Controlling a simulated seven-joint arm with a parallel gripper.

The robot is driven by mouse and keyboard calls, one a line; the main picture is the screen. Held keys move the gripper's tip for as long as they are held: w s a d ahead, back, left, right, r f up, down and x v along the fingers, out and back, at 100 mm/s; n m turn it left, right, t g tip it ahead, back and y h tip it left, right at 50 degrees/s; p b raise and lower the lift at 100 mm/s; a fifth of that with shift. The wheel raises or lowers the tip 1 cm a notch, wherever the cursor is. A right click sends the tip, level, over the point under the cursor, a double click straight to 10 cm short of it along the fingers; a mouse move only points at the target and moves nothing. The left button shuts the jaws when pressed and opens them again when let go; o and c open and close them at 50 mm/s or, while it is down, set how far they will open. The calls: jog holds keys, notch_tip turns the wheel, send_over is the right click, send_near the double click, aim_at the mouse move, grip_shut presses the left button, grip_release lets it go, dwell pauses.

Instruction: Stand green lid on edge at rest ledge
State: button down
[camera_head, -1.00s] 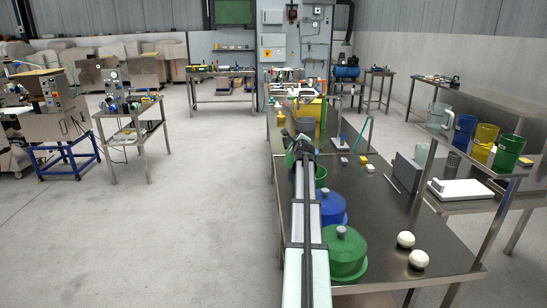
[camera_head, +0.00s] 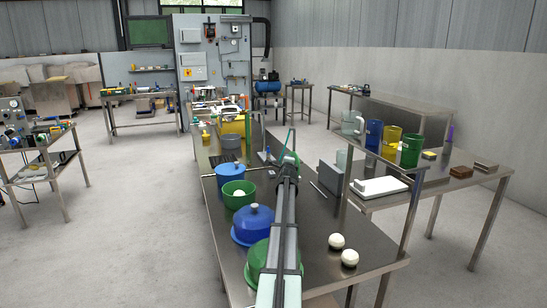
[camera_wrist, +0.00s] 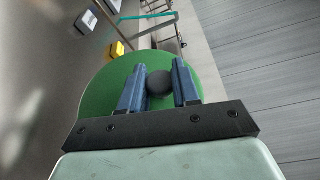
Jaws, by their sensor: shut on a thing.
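My gripper (camera_head: 288,157) is shut on the dark round knob (camera_wrist: 160,82) of the green lid (camera_wrist: 98,92). In the wrist view the knob sits between the blue fingers and the lid's disc spreads out behind them. In the head view my gripper is held above the long steel table (camera_head: 310,215), and the lid is mostly hidden behind my arm. An open green pot (camera_head: 238,202) with a white ball inside stands left of my arm. A dark grey upright plate (camera_head: 331,179) stands right of my gripper; I cannot tell whether it is the rest ledge.
Two white balls (camera_head: 336,241) lie front right. A shelf with coloured jugs (camera_head: 391,140) stands at the right. A thin green bar (camera_wrist: 145,16) crosses beyond the lid.

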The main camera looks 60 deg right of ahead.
jog(key=shift+s+d+f, duration=0.4)
jog(key=shift+s+f, duration=0.25)
jog(key=shift+s, duration=0.2)
jog(key=shift+s+d+f, duration=0.4)
jog(key=shift+s+f, duration=0.25)
jog(key=shift+s, duration=0.15)
jog(key=shift+a, duration=0.1)
jog(key=s+d+f, duration=0.1)
jog(key=s+d, duration=0.7)
jog(key=shift+s+d+f, duration=0.35)
jog(key=shift+f, duration=0.05)
dwell(0.8)
jog(key=shift+f, duration=0.25)
dwell(0.6)
jog(key=shift+s+d+r+m, duration=0.15)
jog(key=shift+s+d+m, duration=0.35)
jog(key=shift+s+d, duration=0.15)
jog(key=c, duration=0.7)
grip_release()
jog(key=shift+c, duration=0.2)
jog(key=shift+o, duration=0.4)
